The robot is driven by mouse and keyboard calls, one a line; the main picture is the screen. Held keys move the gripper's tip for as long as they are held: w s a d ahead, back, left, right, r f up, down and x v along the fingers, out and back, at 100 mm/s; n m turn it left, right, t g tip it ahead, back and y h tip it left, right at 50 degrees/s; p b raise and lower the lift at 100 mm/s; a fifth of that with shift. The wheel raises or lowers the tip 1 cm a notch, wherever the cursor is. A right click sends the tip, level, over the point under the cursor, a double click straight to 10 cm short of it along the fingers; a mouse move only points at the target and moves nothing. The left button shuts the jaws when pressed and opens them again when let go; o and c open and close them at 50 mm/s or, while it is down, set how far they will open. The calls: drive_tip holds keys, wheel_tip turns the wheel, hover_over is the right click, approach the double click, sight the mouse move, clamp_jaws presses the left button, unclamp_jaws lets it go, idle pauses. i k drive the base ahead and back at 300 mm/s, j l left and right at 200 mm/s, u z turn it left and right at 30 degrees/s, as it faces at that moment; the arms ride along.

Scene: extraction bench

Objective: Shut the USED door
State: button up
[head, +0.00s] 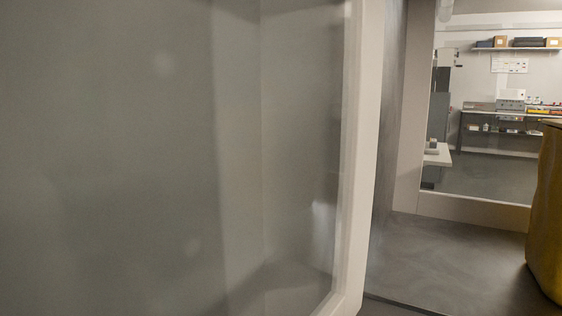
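A large glazed panel (150,160) fills the left and middle of the head view, very close to me. It has a pale frame with a rounded lower corner (365,170). It looks like a door or sash, but no USED label shows on it, so I cannot tell whether it is the USED door. Its hinges and any handle are out of view. Its glass is hazy, with faint pale upright shapes in it. My gripper is not in view.
A dark grey worktop (440,265) lies right of the panel. A yellow-brown rounded object (547,215) stands on its right, cut off by the picture edge. Behind, a window opening (485,185) shows a room with a shelf (500,48) and benches (500,148).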

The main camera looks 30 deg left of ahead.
sight(364, 20)
drive_tip(key=i+u, duration=0.1)
drive_tip(key=u, duration=1.05)
